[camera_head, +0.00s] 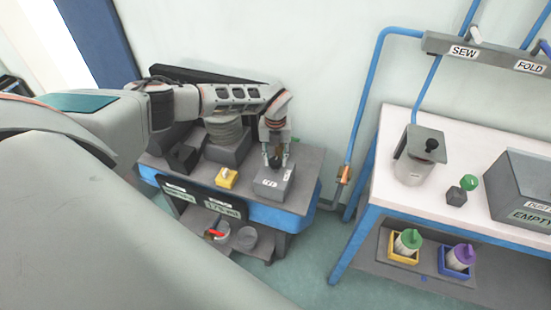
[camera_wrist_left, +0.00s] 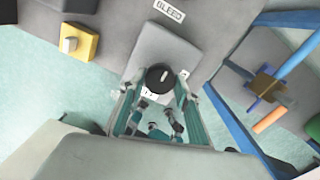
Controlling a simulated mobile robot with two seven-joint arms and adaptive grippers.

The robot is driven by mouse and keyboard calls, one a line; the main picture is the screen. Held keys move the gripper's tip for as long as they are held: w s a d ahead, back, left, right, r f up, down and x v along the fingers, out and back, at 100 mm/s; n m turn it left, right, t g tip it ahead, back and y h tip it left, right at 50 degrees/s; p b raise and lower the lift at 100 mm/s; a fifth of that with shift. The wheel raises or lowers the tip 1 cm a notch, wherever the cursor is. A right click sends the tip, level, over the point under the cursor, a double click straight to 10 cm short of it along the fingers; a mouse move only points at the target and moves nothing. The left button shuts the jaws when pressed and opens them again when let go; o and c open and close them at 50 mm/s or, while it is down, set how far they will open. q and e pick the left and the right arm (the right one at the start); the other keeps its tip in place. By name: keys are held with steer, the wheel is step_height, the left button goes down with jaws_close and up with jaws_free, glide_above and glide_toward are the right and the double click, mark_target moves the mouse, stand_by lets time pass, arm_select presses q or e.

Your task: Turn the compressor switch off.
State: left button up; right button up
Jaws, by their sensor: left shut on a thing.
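A grey box with a white label (camera_head: 272,183) stands on the right end of the grey-topped bench. A round black knob (camera_wrist_left: 160,78) sits on this box, with a small white marked plate beside it in the left wrist view. My left gripper (camera_head: 276,157) points down over the box, its fingers on either side of the black knob and shut on it. The fingers cover part of the knob in the head view. My right gripper is not in view.
A yellow block with a white knob (camera_head: 227,177) sits left of the grey box. A blue pipe (camera_head: 365,110) runs down the wall between.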

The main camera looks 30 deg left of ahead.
mark_target(276, 160)
arm_select(q)
steer(key=shift+w, duration=0.1)
steer(key=o, duration=1.1)
steer(key=shift+r, duration=0.15)
step_height(276, 160, up, 12)
